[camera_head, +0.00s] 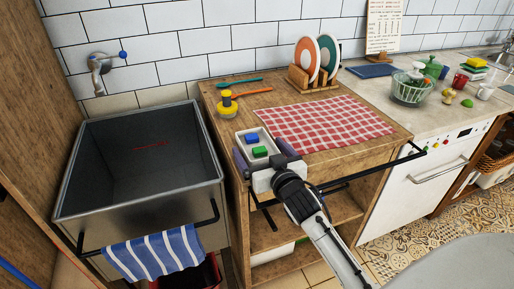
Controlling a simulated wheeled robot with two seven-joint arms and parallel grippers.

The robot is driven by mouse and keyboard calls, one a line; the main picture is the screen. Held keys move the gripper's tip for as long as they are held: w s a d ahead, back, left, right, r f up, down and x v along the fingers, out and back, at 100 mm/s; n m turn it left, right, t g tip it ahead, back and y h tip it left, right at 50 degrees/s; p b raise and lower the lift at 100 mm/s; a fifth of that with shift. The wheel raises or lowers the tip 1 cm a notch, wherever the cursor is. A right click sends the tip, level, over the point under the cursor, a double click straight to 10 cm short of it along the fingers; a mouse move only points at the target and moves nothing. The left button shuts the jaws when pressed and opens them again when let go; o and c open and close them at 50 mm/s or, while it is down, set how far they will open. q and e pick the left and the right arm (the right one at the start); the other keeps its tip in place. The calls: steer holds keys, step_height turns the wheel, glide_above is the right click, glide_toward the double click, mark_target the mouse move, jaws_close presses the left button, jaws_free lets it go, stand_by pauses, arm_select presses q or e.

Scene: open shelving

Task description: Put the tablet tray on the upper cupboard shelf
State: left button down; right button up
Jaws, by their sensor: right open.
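A small pale tray (246,134) holds a blue block (252,140) and a green block (260,152), and looks like the tablet tray. It is on the wooden countertop near its front left edge. My right gripper (262,151) is open, with one dark finger on each side of the tray's near part. I cannot tell whether the fingers touch it. The gripper's body hides the tray's near end. Below the counter is an open wooden cupboard; its upper shelf (268,232) is partly hidden by my right arm. My left gripper is not in view.
A steel sink (215,165) with a striped towel (155,253) is at left. A black rail (365,174) runs along the counter front. A yellow-topped bottle (227,104), checked cloth (322,122) and plate rack (312,83) stand or lie beyond the tray.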

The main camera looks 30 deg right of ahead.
steer(key=shift+w, duration=0.3)
steer(key=c, duration=1.2)
